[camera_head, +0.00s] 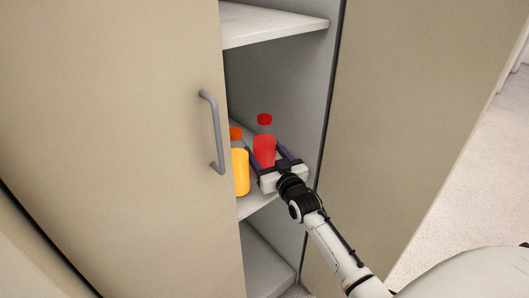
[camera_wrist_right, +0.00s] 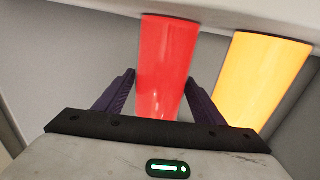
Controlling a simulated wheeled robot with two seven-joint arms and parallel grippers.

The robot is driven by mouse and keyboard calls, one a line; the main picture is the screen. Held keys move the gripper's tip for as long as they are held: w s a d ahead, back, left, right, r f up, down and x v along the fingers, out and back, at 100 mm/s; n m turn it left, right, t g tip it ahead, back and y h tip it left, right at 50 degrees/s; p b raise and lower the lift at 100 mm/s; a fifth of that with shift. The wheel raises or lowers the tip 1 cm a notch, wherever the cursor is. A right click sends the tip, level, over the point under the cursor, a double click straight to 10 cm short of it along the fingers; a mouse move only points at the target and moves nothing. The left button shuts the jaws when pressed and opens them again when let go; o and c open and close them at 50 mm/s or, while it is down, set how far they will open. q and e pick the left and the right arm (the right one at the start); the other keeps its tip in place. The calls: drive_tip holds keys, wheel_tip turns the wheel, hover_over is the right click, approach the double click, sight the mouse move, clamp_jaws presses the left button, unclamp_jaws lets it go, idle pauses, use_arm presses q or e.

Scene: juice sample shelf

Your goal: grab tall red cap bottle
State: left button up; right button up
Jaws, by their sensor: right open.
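The tall bottle with a red cap and red juice (camera_head: 264,148) stands upright on the middle shelf of the cabinet. My right gripper (camera_head: 268,152) is open, with its two fingers on either side of the red bottle's body. In the right wrist view the red bottle (camera_wrist_right: 167,65) lies between the fingertips of my right gripper (camera_wrist_right: 160,85); its cap is not in that view. A gap shows between the left finger and the bottle, while contact at the right finger cannot be told. My left gripper is in neither view.
An orange juice bottle (camera_head: 240,172) with an orange cap stands close left of the red one, and beside the right finger in the wrist view (camera_wrist_right: 262,80). A closed door with a handle (camera_head: 214,130) covers the left side. An upper shelf (camera_head: 270,24) lies above.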

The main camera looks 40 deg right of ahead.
drive_tip(key=c, duration=1)
drive_tip(key=shift+r, duration=0.15)
drive_tip(key=shift+c, duration=1.3)
